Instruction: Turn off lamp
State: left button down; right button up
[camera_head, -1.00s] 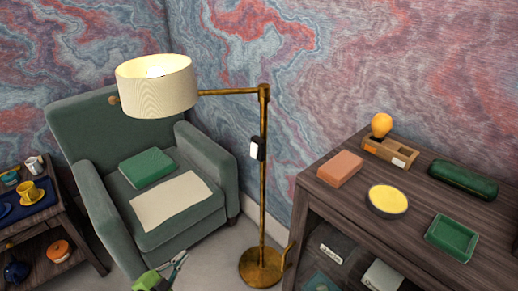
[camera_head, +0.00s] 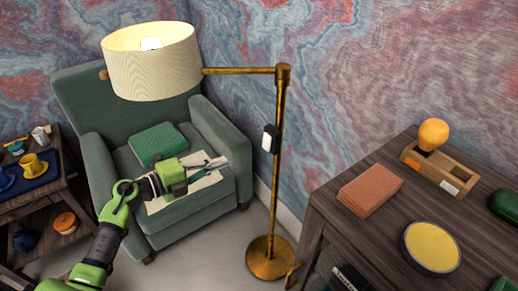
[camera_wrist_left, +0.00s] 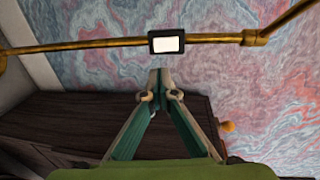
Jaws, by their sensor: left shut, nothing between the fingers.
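The floor lamp has a cream shade (camera_head: 150,65) with a bulb glowing inside, a brass pole (camera_head: 276,170) and a round brass base. A small black switch box with a white face (camera_head: 269,139) is fixed on the pole; it also shows in the left wrist view (camera_wrist_left: 168,43). My left gripper (camera_head: 222,161) is shut and empty, in front of the armchair and to the left of the pole. In the left wrist view, its closed fingertips (camera_wrist_left: 160,72) lie just below the switch box in the picture, with a gap between. My right gripper is not in view.
A green armchair (camera_head: 85,95) with a green cushion and a pale cloth stands behind my left arm. A dark wooden desk (camera_head: 385,225) at the right holds a terracotta block, a yellow dish and a wooden holder. A side table with cups stands at the left.

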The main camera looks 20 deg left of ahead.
pick_arm(q)
jog(key=b, duration=0.2)
send_near(266, 147)
jog(key=b+x, duration=0.2)
jog(key=x, duration=0.4)
jog(key=shift+a+f+b, duration=0.1)
jog(key=shift+f+b, duration=0.1)
jog(key=shift+b, duration=0.2)
jog(key=shift+w+d, duration=0.35)
jog(key=shift+w, duration=0.1)
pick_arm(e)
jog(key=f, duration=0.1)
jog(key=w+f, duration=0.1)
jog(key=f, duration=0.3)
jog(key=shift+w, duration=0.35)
